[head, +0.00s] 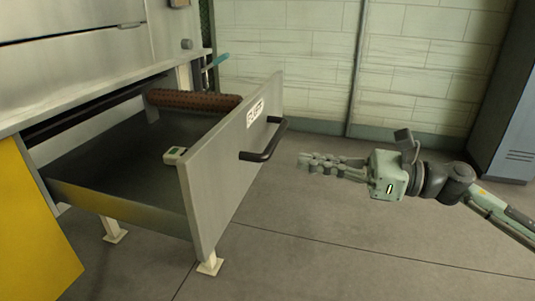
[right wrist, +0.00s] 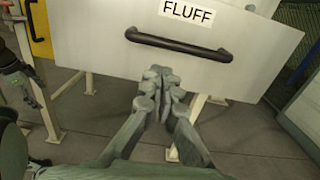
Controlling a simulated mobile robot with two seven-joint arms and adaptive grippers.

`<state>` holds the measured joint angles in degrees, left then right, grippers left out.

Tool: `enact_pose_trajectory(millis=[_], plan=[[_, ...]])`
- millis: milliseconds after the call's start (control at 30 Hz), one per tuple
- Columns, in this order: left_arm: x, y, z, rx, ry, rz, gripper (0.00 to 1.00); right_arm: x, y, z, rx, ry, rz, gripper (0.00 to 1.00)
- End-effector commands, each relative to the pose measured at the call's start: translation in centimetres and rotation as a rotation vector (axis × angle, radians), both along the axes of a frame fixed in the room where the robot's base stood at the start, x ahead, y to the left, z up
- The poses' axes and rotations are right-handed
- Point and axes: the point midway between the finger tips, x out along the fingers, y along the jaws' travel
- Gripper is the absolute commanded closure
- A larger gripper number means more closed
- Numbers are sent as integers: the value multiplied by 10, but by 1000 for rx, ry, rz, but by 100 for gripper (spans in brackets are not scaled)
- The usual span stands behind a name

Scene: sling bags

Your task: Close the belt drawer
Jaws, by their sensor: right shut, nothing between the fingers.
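The drawer (head: 226,170) is pulled out from a workbench and stands open. Its grey front carries a white label, which reads FLUFF in the right wrist view (right wrist: 188,10), and a black bar handle (head: 265,142). Inside lie a brown textured roll (head: 194,100) and a small pale device (head: 174,155). My right gripper (head: 304,160) is shut and empty. It points at the drawer front from the right, just short of the handle. In the right wrist view the fingertips (right wrist: 160,74) appear below the handle (right wrist: 178,46).
The workbench top (head: 85,92) lies above the drawer opening, with a yellow panel (head: 33,225) at left. White legs stand below. A blue-grey cabinet (head: 508,110) stands at far right. The floor (head: 330,240) in front of the drawer is clear.

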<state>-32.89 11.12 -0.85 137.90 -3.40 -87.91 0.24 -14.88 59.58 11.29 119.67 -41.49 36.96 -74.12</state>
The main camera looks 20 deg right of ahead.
Motion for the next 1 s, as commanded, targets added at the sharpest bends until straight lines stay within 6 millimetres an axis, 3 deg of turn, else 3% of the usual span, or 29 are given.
enact_pose_trajectory(millis=[133, 500, 1000], plan=[[3, -1, -5, -5, 2, -3, 8, 15, 21, 4, 3, -3, 0, 100], [14, -2, -44, -27, 21, -5, 8, 43, 62, 3, 5, 0, -1, 100], [16, -2, -55, -30, 23, -7, 8, 49, 71, 0, 4, 3, -2, 100]])
